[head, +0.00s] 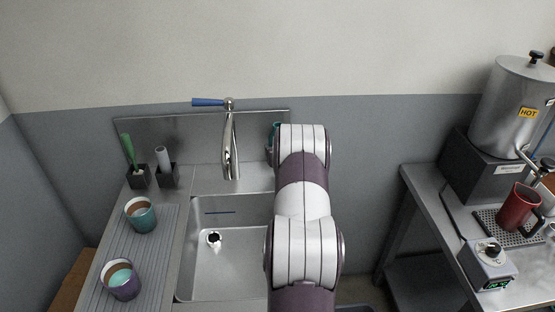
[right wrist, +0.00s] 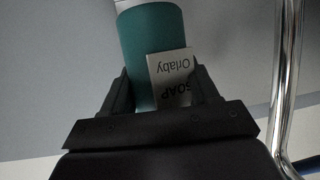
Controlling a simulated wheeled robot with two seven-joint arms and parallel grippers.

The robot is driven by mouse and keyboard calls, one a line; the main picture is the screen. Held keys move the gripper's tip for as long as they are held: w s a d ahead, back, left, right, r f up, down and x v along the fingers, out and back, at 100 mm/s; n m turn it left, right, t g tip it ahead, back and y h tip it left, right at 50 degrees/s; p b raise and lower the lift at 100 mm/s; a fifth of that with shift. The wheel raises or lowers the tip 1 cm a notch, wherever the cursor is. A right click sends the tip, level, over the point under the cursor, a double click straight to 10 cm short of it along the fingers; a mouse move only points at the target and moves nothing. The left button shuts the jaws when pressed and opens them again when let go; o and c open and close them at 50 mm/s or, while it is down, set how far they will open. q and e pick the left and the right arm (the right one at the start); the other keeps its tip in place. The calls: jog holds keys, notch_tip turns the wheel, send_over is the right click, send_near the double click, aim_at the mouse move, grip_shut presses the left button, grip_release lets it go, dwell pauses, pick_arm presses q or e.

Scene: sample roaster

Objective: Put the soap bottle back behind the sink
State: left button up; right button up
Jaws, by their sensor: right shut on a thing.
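The soap bottle (right wrist: 140,50) is teal with a grey label reading "SOAP Orlaby", upside down in the right wrist view. My right gripper (right wrist: 163,82) is shut on it, with one black finger on each side. In the head view a small teal part of the bottle (head: 274,128) shows beside my right arm, at the back right of the sink (head: 240,265). The arm hides the gripper and most of the bottle there. I cannot tell whether the bottle touches the counter. My left gripper is out of view.
The chrome faucet (head: 231,145) with a blue lever stands left of the bottle; its pipe (right wrist: 287,80) is close in the right wrist view. Brushes in holders (head: 139,176) and two cups (head: 140,215) stand on the left. A roaster bench (head: 430,190) is at right.

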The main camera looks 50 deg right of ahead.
notch_tip(320, 180, down, 3)
jog(key=shift+w+a+f, duration=0.1)
jog(key=shift+f, duration=0.1)
jog(key=shift+w+f, duration=0.1)
jog(key=shift+f, duration=0.25)
jog(key=shift+f, duration=0.1)
jog(key=o, duration=1.2)
jog(key=shift+s+r, duration=0.2)
jog(key=shift+r, duration=0.05)
jog(key=v, duration=1.1)
jog(key=shift+s+a, duration=0.25)
jog(key=shift+s, duration=0.05)
